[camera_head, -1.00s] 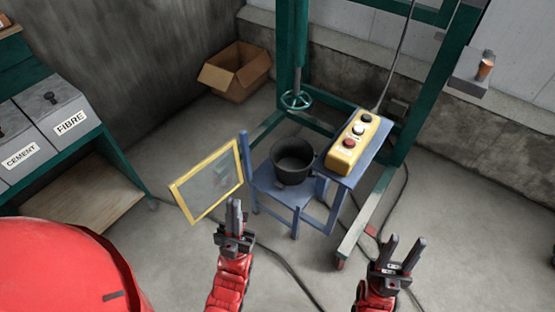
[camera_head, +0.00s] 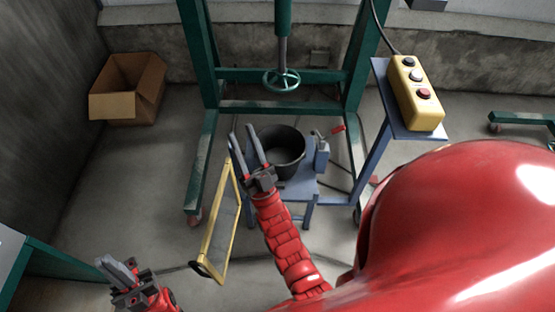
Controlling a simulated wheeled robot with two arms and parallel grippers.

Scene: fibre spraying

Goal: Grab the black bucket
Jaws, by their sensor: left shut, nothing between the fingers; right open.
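The black bucket (camera_head: 285,152) stands upright and open on a small blue stool (camera_head: 298,190) in the middle of the view. My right gripper (camera_head: 242,131) is open and empty just left of the bucket. Its right finger shows close to or in front of the bucket's left rim; I cannot tell whether they touch. My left gripper (camera_head: 115,262) is shut and empty at the lower left, well away from the bucket.
A yellow-framed panel (camera_head: 216,226) stands left of the stool. A small blue-grey item (camera_head: 321,152) is right of the bucket. A yellow button box (camera_head: 416,95) sits on a blue stand. A green frame (camera_head: 195,60) rises behind. A cardboard box (camera_head: 124,98) is on the floor.

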